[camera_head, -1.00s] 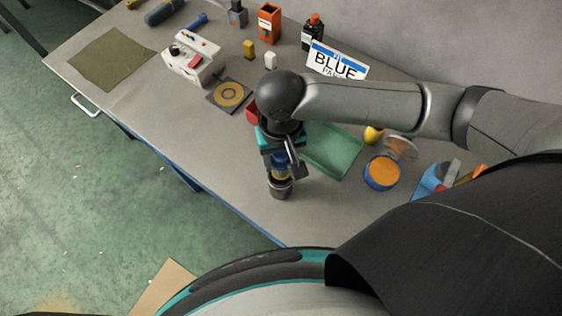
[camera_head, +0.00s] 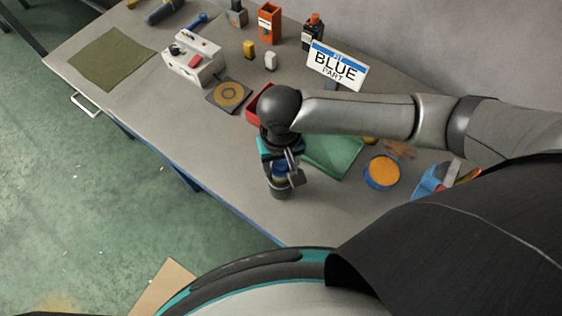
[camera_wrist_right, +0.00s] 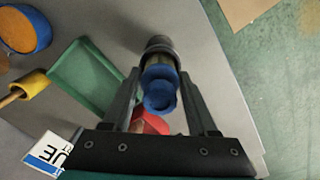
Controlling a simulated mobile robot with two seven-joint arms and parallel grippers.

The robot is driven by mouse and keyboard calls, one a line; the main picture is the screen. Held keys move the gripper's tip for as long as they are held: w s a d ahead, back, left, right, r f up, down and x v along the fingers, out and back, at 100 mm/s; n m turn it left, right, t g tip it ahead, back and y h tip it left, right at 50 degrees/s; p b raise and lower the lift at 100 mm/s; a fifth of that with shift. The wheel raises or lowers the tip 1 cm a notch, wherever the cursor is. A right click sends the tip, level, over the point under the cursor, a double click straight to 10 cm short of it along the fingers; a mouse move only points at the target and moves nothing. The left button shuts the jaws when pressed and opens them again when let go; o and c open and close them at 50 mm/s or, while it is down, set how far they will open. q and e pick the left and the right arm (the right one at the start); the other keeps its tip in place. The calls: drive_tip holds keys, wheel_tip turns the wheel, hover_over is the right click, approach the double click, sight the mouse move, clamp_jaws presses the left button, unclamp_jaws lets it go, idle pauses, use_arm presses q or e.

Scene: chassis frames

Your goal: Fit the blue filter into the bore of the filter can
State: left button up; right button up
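The blue filter (camera_head: 279,169) has blue ends and a yellowish body. It stands upright over the dark grey filter can (camera_head: 279,190), its lower part apparently inside the bore. In the right wrist view the filter (camera_wrist_right: 159,80) lines up with the can (camera_wrist_right: 159,42), and a little yellowish body shows between them. My right gripper (camera_head: 285,171) points down with a finger on each side of the filter; in the wrist view the fingertips (camera_wrist_right: 160,72) lie against its sides. How deep the filter sits is partly hidden. My left gripper is out of view.
A green tray (camera_head: 334,154) and a red bin (camera_head: 257,108) lie close by the can. A blue round container with an orange top (camera_head: 382,172) stands to the right. A sign reading "FIT BLUE PART" (camera_head: 336,68) stands behind. The table's front edge is near the can.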

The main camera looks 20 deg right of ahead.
drive_tip(key=o, duration=0.4)
drive_tip(key=shift+c, duration=0.2)
drive_tip(key=shift+r, duration=0.15)
drive_tip(key=shift+w+r, duration=0.1)
drive_tip(key=shift+r, duration=0.15)
wheel_tip(320, 180, up, 12)
drive_tip(key=p, duration=0.1)
drive_tip(key=shift+r, duration=0.25)
